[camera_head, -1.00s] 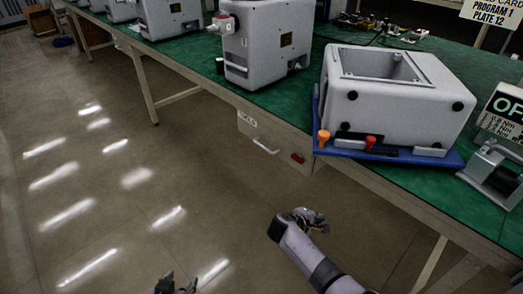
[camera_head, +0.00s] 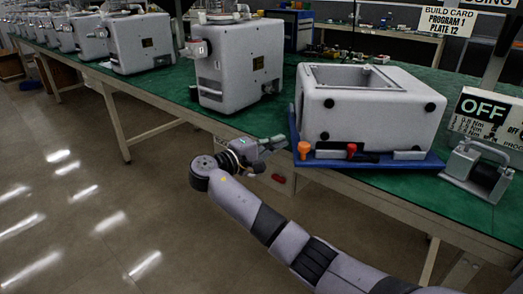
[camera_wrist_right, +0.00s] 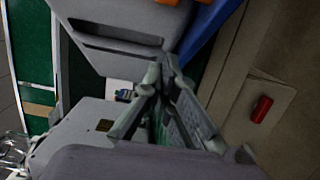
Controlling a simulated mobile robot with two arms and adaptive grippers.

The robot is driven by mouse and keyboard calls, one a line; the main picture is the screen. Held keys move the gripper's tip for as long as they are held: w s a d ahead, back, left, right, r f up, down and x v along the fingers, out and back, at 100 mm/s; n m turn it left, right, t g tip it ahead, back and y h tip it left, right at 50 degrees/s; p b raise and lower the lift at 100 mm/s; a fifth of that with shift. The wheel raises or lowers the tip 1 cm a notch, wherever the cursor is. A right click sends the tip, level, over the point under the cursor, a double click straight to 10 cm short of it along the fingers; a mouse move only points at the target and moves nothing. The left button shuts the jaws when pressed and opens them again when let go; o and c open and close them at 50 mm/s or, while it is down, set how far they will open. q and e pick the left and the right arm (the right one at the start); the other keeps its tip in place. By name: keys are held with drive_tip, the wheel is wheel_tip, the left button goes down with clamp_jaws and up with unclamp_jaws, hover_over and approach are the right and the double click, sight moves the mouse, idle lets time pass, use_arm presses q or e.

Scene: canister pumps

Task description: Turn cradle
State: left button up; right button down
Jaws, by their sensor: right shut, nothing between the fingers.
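The cradle (camera_head: 425,162) is a blue base on the green bench with a grey open-topped pump housing (camera_head: 365,112) on it. An orange knob (camera_head: 304,148) and a red knob (camera_head: 351,149) stand at its front edge. My right gripper (camera_head: 283,141) is shut and empty, just left of the cradle's front left corner near the orange knob. In the right wrist view its fingertips (camera_wrist_right: 162,68) meet, with the housing (camera_wrist_right: 120,35) and the blue base (camera_wrist_right: 208,28) beyond them. Whether they touch anything cannot be told. My left gripper is out of view.
Another grey pump unit (camera_head: 238,68) stands left of the cradle, with more in a row behind. A metal device with a handle (camera_head: 478,170) and an OFF sign (camera_head: 483,108) are at the right. The bench's front edge runs below my gripper. The floor is clear.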

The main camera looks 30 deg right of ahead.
drive_tip(key=shift+s+d, duration=0.35)
drive_tip(key=shift+s, duration=0.55)
drive_tip(key=shift+s+d, duration=0.3)
drive_tip(key=shift+s, duration=0.6)
drive_tip(key=shift+f, duration=0.1)
